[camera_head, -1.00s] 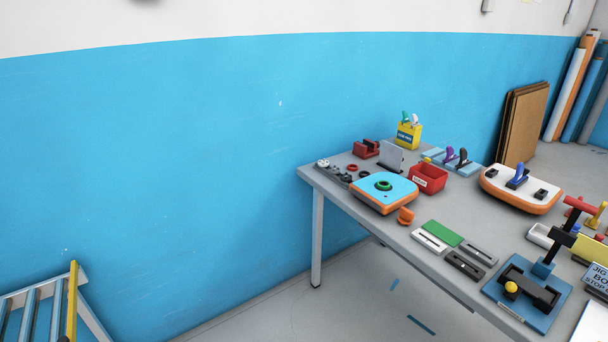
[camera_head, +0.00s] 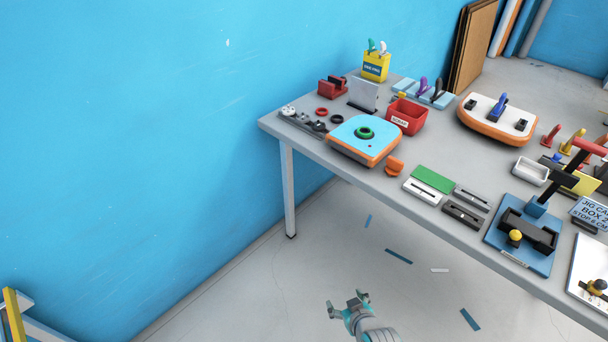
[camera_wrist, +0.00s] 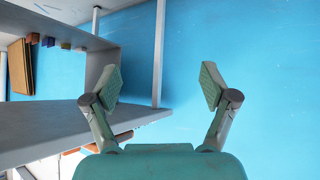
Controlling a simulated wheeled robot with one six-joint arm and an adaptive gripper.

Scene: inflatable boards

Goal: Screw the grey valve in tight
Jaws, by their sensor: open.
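A small board (camera_head: 352,139) with a blue top and orange sides sits on the table's left part. A dark green ring (camera_head: 365,132) is at its middle, with a small red dot beside it. Small valve-like parts stand in a row left of the board: a pale grey one (camera_head: 288,111) and a dark one (camera_head: 319,127). They are too small to tell which is the grey valve. My gripper (camera_head: 347,301) is open and empty, low in front of the table and well apart from the board. Its two spread fingers show in the wrist view (camera_wrist: 160,85).
The grey table (camera_head: 400,217) has a long front edge between my gripper and the board. Black and red rings, a red bin (camera_head: 407,116), a yellow box (camera_head: 376,67) and an orange piece (camera_head: 394,166) stand around the board.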

